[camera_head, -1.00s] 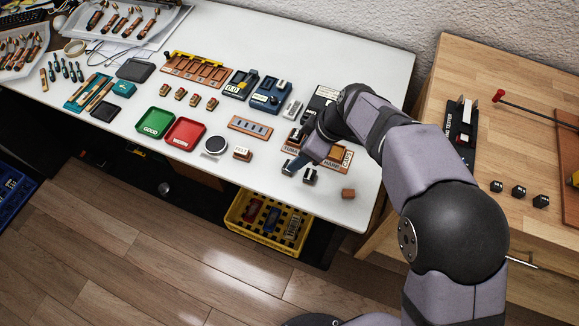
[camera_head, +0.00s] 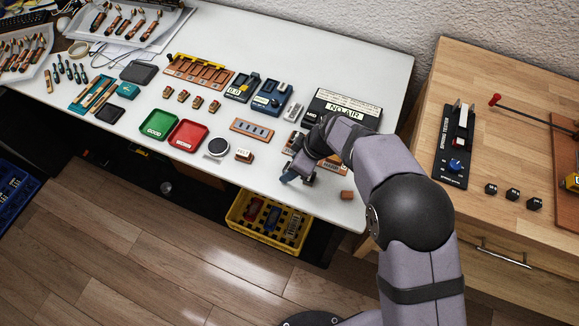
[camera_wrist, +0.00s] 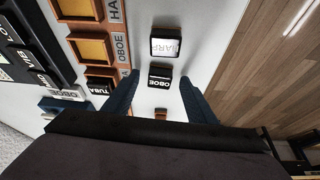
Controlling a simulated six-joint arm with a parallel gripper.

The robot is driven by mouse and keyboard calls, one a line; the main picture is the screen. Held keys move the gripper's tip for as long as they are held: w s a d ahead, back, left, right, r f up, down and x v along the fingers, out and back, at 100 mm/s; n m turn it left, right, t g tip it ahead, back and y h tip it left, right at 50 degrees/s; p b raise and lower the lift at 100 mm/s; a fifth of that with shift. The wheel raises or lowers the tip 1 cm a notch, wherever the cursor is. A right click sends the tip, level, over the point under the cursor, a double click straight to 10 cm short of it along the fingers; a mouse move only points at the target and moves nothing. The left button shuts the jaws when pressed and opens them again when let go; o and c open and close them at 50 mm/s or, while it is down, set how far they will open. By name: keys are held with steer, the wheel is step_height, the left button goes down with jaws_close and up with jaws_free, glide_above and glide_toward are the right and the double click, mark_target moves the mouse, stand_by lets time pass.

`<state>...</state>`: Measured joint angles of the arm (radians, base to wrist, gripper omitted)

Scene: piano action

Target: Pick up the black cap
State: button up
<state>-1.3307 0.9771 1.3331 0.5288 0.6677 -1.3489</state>
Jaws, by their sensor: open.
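A small black cap with a white OBOE label (camera_wrist: 160,78) stands on the white table between the fingertips of my gripper (camera_wrist: 159,83). My gripper is open, one finger on each side of this cap, with small gaps showing. A second dark cap labelled HARP (camera_wrist: 165,42) has a pale top and sits just beyond it. In the head view my gripper (camera_head: 297,176) is low over the table's front part and mostly hides these caps.
A wooden tray with labelled slots (camera_wrist: 92,48) lies left of the caps in the wrist view. A yellow crate (camera_head: 238,215) is below the edge. Three black cubes (camera_head: 513,194) lie on the wooden desk.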

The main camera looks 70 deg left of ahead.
steer(key=c, duration=1.1)
steer(key=shift+c, duration=0.2)
steer(key=shift+r, duration=0.1)
step_height(320, 180, up, 10)
steer(key=b, duration=0.2)
steer(key=w+a+f+p, duration=0.2)
steer(key=w+a+p, duration=0.1)
steer(key=w, duration=0.7)
steer(key=shift+a+n+p, duration=0.3)
steer(key=shift+a+n, duration=0.1)
steer(key=shift+a, duration=0.15)
